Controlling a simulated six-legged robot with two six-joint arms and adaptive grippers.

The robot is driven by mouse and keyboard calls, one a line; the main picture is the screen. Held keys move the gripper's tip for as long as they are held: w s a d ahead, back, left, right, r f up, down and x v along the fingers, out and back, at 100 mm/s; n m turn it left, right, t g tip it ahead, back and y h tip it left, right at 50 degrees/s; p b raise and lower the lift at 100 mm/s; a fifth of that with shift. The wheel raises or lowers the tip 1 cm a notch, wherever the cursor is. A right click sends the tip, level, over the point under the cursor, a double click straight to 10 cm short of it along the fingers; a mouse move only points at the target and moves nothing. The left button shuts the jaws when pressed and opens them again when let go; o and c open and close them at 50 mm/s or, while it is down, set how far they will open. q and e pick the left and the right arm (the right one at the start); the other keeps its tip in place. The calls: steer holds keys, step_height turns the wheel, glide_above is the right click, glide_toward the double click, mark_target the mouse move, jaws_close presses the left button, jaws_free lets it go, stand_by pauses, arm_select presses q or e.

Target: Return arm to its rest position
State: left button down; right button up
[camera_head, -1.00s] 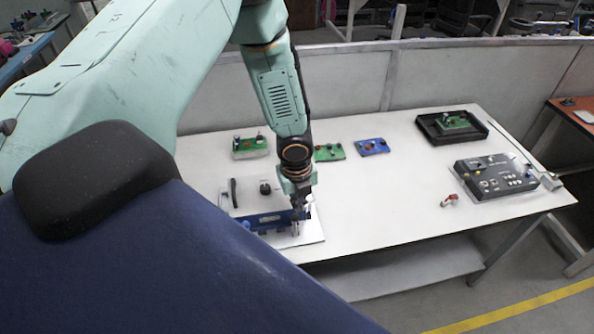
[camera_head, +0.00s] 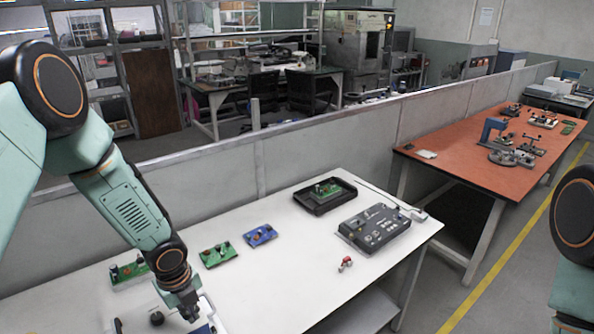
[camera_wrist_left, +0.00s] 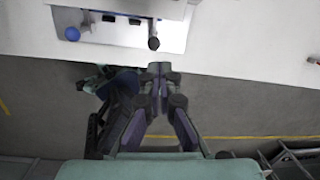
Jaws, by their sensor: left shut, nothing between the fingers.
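My left gripper (camera_head: 190,308) hangs from the left arm at the lower left of the head view, over the near left part of the white table (camera_head: 262,295). In the wrist view the left gripper (camera_wrist_left: 159,70) has its fingertips together with nothing between them. It overlaps the table's edge in that picture, and the floor shows below. A pale device with a black knob (camera_head: 157,318) lies beside and below the gripper, partly cut off by the frame. My right arm shows at the right edge of the head view, but its gripper does not.
Green boards (camera_head: 218,255) and a blue board (camera_head: 260,235) lie on the table. A black tray (camera_head: 312,207) holding a green board and a dark control box (camera_head: 374,229) stand farther right. A small red-and-white part (camera_head: 345,264) lies near the front edge. A low partition (camera_head: 290,150) runs behind.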

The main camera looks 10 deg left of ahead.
arm_select(q)
steer(key=s+d+f+n+t+h+b, duration=0.1)
steer(key=s+d+f+n+b, duration=0.35)
steer(key=n, duration=0.45)
steer(key=s+d+f+n+t+h+b, duration=0.1)
steer(key=s+d+f+n+h+b, duration=0.15)
steer(key=d+f+n, duration=0.5)
steer(key=s+a+f+n+g+y+b, duration=0.1)
steer(key=s+f+n+g+y+b, duration=0.2)
steer(key=s+f+n+b, duration=0.5)
steer(key=s+f+b, duration=1)
steer(key=s, duration=0.1)
steer(key=shift+s+f, duration=0.3)
steer(key=shift+s, duration=0.05)
